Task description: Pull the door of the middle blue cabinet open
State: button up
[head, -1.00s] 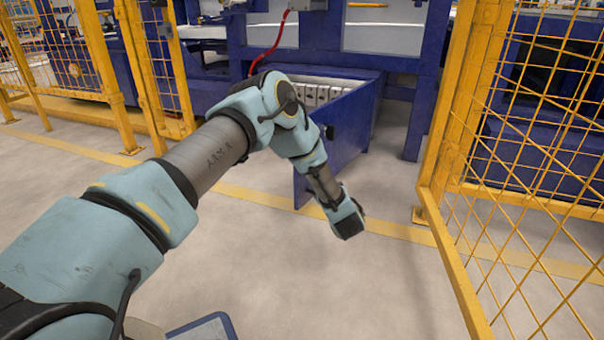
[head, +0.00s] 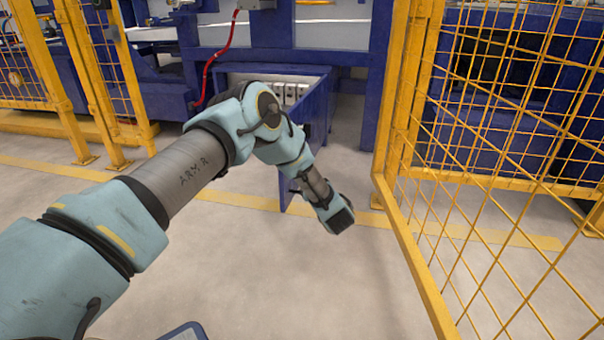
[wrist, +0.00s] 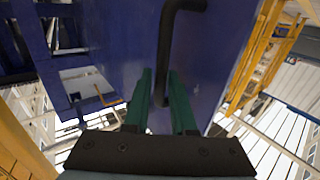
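The blue cabinet (head: 262,69) stands beyond my arm in the head view, with pale parts inside. Its blue door (head: 319,112) stands swung out toward me, seen nearly edge-on and partly hidden by my arm. In the wrist view the door's blue face (wrist: 120,45) fills the middle, with a black bar handle (wrist: 168,42) on it. My gripper (wrist: 161,75) has two green fingers, one on each side of the lower part of the handle. A gap shows between the left finger and the handle. In the head view the fingers are hidden.
A yellow mesh fence (head: 500,150) stands close on the right, with its post beside the door's swing area. Another yellow fence (head: 75,90) stands on the left. A red hose (head: 216,58) hangs above the cabinet. The grey floor (head: 310,290) in front is clear.

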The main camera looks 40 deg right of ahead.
jog(key=o, duration=0.3)
jog(key=p+v, duration=0.4)
jog(key=v, duration=0.6)
jog(key=shift+s+a, duration=0.2)
jog(key=shift+s, duration=0.15)
